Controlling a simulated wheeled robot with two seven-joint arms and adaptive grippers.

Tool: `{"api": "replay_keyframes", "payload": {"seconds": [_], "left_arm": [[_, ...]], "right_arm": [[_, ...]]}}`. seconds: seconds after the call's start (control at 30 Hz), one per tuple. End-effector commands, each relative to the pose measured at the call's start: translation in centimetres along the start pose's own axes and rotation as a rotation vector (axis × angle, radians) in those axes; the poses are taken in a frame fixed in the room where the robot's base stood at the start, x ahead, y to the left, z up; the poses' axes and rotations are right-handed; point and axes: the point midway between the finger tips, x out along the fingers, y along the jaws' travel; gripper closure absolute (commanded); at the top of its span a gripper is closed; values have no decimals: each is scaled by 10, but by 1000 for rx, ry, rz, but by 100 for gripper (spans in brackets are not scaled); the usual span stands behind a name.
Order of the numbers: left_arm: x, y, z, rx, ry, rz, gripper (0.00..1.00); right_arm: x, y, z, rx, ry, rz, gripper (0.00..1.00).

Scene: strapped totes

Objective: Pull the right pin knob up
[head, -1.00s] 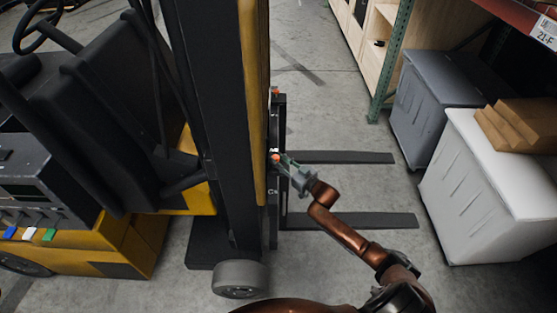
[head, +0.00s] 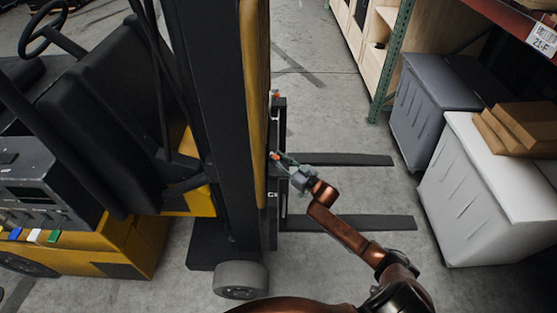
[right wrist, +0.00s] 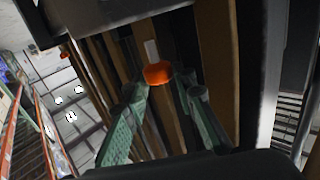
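The right pin knob, an orange knob (head: 275,155), is on the fork carriage of the yellow and black forklift in the head view. My right gripper (head: 280,157) reaches it from the right. In the right wrist view the knob (right wrist: 158,73) shows below a pale stem or plate, between the tips of my green fingers (right wrist: 162,86). The fingers stand apart, one on each side of it; whether either touches it I cannot tell. A second orange knob (head: 275,94) sits farther along the carriage and shows at the left of the wrist view (right wrist: 65,55). My left gripper is not in view.
Two dark forks (head: 345,159) (head: 350,222) stick out to the right under my right arm. The forklift mast (head: 222,120) stands close left of the gripper. Grey (head: 425,105) and white (head: 470,200) totes stand at the right, with bare floor between.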

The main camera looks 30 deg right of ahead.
Motion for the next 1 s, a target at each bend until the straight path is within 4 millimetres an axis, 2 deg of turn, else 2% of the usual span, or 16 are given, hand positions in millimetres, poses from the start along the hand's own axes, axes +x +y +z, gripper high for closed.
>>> {"api": "replay_keyframes", "payload": {"seconds": [0.1,0.33,0.47,0.57,0.9,1.0], "left_arm": [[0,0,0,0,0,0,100],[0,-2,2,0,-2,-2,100],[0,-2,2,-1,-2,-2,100],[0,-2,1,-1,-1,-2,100],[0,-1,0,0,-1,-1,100],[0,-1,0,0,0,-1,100]], "right_arm": [[1,0,-2,-2,2,0,69],[0,0,0,-1,-1,0,69],[-7,0,0,-1,-2,0,69],[-22,0,1,-1,-2,1,69],[-92,0,0,-2,-2,1,69],[-106,1,0,-1,-2,1,69]]}}
